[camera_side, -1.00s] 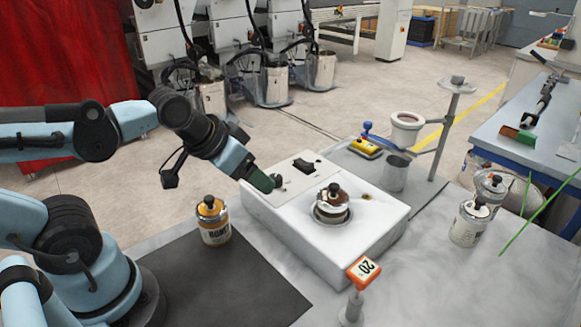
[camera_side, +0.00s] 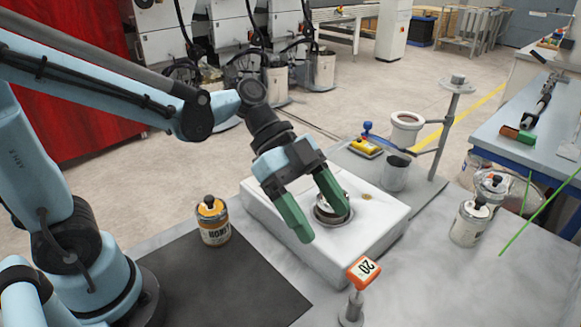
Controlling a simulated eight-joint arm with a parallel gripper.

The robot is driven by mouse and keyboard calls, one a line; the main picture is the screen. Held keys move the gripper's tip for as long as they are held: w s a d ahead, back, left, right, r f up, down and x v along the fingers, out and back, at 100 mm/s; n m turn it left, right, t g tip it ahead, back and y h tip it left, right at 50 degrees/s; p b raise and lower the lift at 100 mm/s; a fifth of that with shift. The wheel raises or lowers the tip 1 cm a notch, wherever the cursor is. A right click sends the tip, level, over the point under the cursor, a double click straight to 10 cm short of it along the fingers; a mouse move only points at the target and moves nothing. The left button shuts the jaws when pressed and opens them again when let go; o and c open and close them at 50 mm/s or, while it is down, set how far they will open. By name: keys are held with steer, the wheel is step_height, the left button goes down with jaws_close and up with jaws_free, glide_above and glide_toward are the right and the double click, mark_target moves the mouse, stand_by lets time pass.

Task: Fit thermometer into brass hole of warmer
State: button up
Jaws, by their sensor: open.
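The thermometer (camera_side: 362,270) has an orange and white head reading 20. It stands upright at the front of the bench, with its lower part in a small grey holder (camera_side: 351,309). The white warmer (camera_side: 352,250) is a box in the middle of the bench. The brass hole (camera_side: 367,197) shows on its top, towards the back right. A can (camera_side: 345,212) sits in the warmer's round opening, partly hidden by a finger. My gripper (camera_side: 323,227) has green fingers spread wide above the warmer, behind and left of the thermometer. It is open and holds nothing.

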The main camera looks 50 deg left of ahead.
mark_target(363, 268)
steer(key=shift+m+h, duration=0.3)
steer(key=shift+m, duration=0.2)
steer(key=x, duration=0.7)
steer(key=shift+s+d+r, duration=0.1)
steer(key=shift+d+r, duration=0.1)
steer(key=shift+d, duration=0.1)
steer(key=shift+r+x, duration=0.2)
steer(key=shift+x, duration=2.4)
steer(key=shift+d, duration=0.2)
steer(key=c, duration=1)
steer(key=shift+c, duration=0.2)
steer(key=shift+r, duration=0.2)
